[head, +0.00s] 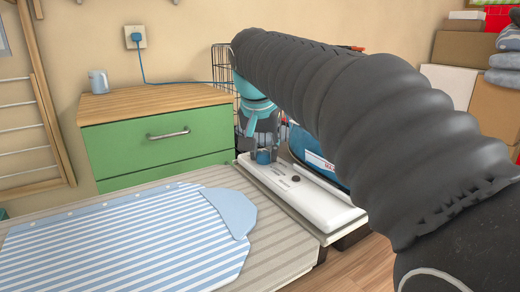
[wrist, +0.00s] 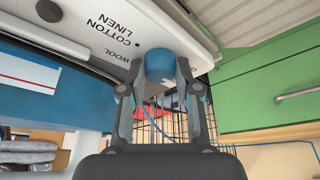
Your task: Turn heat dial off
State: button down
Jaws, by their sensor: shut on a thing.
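The heat dial is a blue round knob (head: 263,157) on the white iron station (head: 320,205) at the right of the ironing board. In the wrist view the dial (wrist: 159,64) shows a white mark on its side, and the words COTTON, LINEN and WOOL are printed to its left. My gripper (head: 262,153) reaches down over the dial. In the wrist view my gripper's two fingers (wrist: 161,80) are shut on the dial, one on each side. The dial's markings on the far side are hidden or unreadable.
A dark round button (head: 296,178) sits on the white panel. A blue and white iron (head: 315,155) stands behind it, partly hidden by my arm. A green drawer cabinet (head: 158,142) is to the left. A striped shirt (head: 130,240) lies on the ironing board (head: 285,255).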

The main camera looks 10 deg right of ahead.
jog(key=c, duration=0.8)
grip_release()
jog(key=v, duration=1.2)
jog(key=shift+w, duration=0.1)
